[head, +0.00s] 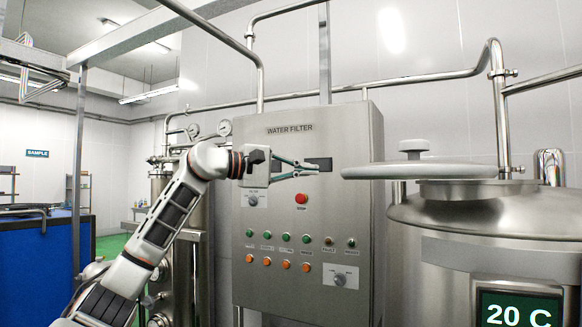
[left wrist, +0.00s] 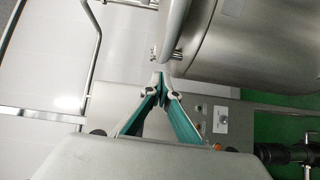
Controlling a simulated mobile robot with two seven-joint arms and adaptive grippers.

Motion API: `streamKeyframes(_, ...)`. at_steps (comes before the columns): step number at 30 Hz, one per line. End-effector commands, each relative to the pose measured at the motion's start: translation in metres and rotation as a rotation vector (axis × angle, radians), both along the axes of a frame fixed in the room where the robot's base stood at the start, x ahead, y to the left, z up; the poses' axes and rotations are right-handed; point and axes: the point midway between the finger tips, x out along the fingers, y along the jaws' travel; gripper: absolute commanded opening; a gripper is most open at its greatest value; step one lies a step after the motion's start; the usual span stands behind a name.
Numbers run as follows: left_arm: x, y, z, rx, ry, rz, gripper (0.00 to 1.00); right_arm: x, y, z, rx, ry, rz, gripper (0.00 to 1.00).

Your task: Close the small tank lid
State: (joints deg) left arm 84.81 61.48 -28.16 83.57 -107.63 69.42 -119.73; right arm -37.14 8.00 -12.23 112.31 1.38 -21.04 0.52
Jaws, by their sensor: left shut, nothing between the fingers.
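The small tank lid (head: 420,172) is a pale grey disc with a round knob (head: 413,148) on top. In the head view it is seen nearly edge-on and sits offset to the left of the tank's round neck (head: 460,190), overhanging the steel tank (head: 405,212). My left gripper (head: 325,165) is shut and empty, its tips pointing right, just left of the lid's edge in the picture. In the left wrist view, the teal fingers (left wrist: 160,80) meet at their tips, close below a curved pale rim beside the tank (left wrist: 235,45). Contact cannot be told. My right gripper is out of view.
The water filter cabinet (head: 300,225) with its buttons stands behind my left gripper. Steel pipes (head: 400,82) run above the lid and tank. A temperature display (head: 519,309) is on the tank's front. A blue unit (head: 40,255) is at the far left.

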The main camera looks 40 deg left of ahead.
Motion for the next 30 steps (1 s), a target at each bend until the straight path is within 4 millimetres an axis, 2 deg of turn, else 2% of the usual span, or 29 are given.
streamKeyframes(3,0.021,-0.011,0.001,-0.002,0.0,-0.003,0.0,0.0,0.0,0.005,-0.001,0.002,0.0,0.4)
streamKeyframes(7,0.026,-0.03,-0.002,0.0,-0.001,-0.002,0.0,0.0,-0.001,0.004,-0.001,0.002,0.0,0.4)
streamKeyframes(12,0.03,-0.043,-0.002,0.0,0.0,-0.001,0.0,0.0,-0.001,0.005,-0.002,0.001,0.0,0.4)
streamKeyframes(26,0.031,-0.047,-0.003,-0.001,0.0,0.0,0.0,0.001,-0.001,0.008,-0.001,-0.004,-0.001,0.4)
streamKeyframes(30,0.028,-0.055,-0.003,0.001,-0.001,-0.007,0.0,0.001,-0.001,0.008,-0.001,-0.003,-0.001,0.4)
